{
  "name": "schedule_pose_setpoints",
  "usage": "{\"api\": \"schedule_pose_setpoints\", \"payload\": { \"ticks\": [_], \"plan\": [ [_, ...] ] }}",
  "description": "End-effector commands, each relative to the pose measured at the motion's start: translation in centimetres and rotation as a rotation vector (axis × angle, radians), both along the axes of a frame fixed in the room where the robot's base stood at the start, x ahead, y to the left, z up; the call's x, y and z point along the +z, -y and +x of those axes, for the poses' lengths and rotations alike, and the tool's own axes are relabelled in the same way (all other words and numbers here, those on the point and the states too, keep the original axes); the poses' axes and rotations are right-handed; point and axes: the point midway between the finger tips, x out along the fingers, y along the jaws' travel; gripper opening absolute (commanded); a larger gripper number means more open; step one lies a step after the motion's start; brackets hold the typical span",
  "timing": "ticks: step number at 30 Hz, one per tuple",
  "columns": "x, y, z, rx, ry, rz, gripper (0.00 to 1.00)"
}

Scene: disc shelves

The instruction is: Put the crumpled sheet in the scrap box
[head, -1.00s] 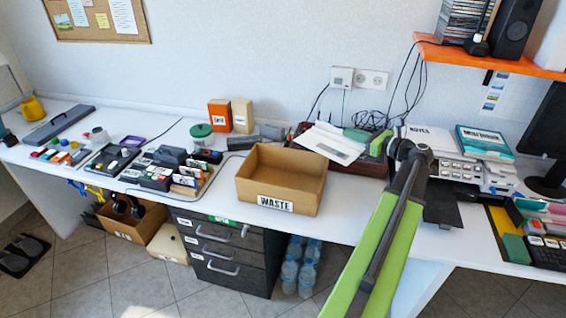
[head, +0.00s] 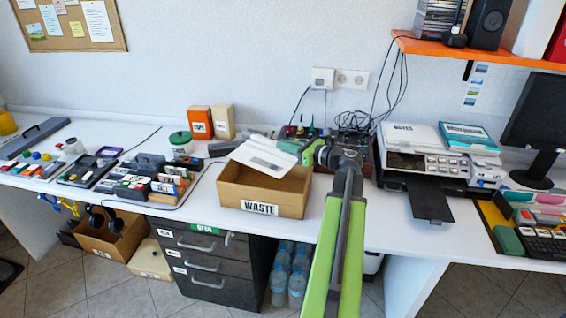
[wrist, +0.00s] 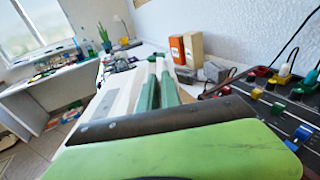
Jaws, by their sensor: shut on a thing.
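My gripper (head: 291,147) is shut on the white sheet (head: 264,157), which has grey print and looks bent rather than balled up. The sheet is over the back part of the open cardboard box labelled WASTE (head: 290,207); I cannot tell whether it touches the rim. In the wrist view, the green fingers (wrist: 158,88) point away from me, with white paper (wrist: 122,98) beside and between them. The fingertips' grip is partly hidden. The visible inside of the box looks empty.
A dark tray of coloured parts (wrist: 285,108) lies behind my gripper. A printer (head: 425,165) stands to the right. A desk organiser (head: 172,185) and orange box (head: 200,122) are to the left. The desk's front strip is clear.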

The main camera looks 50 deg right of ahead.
Motion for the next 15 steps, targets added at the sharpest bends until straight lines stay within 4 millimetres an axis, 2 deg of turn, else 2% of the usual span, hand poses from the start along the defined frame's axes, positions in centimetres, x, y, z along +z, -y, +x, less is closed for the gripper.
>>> {"api": "schedule_pose_setpoints", "payload": {
  "ticks": [4, 10, 15],
  "plan": [
    [-0.6, 0.0, 0.0, -0.001, 0.0, 0.0, 0.0],
    [-4.1, 0.1, 0.0, 0.0, 0.0, 0.0, 0.0],
    [-3.9, 0.1, 0.0, -0.001, 0.0, 0.0, 0.0]
  ]
}}
